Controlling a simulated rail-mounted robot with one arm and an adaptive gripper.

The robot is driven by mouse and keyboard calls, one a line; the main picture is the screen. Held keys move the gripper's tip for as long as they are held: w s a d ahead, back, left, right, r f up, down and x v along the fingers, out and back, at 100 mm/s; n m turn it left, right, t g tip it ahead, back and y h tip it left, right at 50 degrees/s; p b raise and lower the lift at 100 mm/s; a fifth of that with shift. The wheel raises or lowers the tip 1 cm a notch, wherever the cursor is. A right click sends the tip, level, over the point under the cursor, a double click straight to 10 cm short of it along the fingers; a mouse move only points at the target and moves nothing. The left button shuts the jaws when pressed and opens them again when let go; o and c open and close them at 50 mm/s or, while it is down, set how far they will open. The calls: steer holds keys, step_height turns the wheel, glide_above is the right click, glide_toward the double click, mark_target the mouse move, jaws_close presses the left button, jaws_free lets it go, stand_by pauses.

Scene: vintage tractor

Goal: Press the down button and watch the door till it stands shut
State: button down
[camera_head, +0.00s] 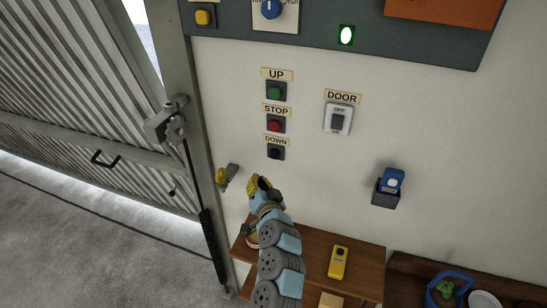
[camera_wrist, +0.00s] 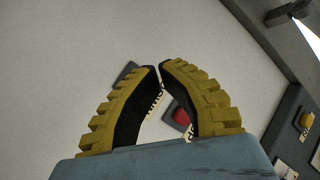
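The black DOWN button (camera_head: 275,153) is the lowest of three on the pale wall, under the red STOP button (camera_head: 275,125) and green UP button (camera_head: 276,91). My gripper (camera_head: 258,180) is just below and left of it, apart from it in the head view. In the wrist view its yellow ridged fingers (camera_wrist: 156,68) come together at the tips, with nothing seen between them. A dark button plate (camera_wrist: 124,74) and the red button (camera_wrist: 181,116) show beyond, partly covered. The grey corrugated door (camera_head: 90,100) is at left; bright light shows along its edges.
A DOOR switch (camera_head: 338,119) and a blue device in a dark holder (camera_head: 385,198) are on the wall to the right. A yellow knob (camera_head: 221,175) juts out left of my gripper. A wooden shelf (camera_head: 310,250) with a yellow handset (camera_head: 338,262) is below.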

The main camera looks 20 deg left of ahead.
mark_target(274, 154)
steer(key=shift+s+a+r+y, duration=0.1)
steer(key=shift+s+a+y, duration=0.05)
steer(key=shift+a+y, duration=0.2)
steer(key=w+b, duration=0.3)
steer(key=w, duration=0.6)
steer(key=shift+b, duration=0.3)
stand_by(1.6)
steer(key=shift+w+b, duration=0.35)
steer(key=shift+b, duration=0.2)
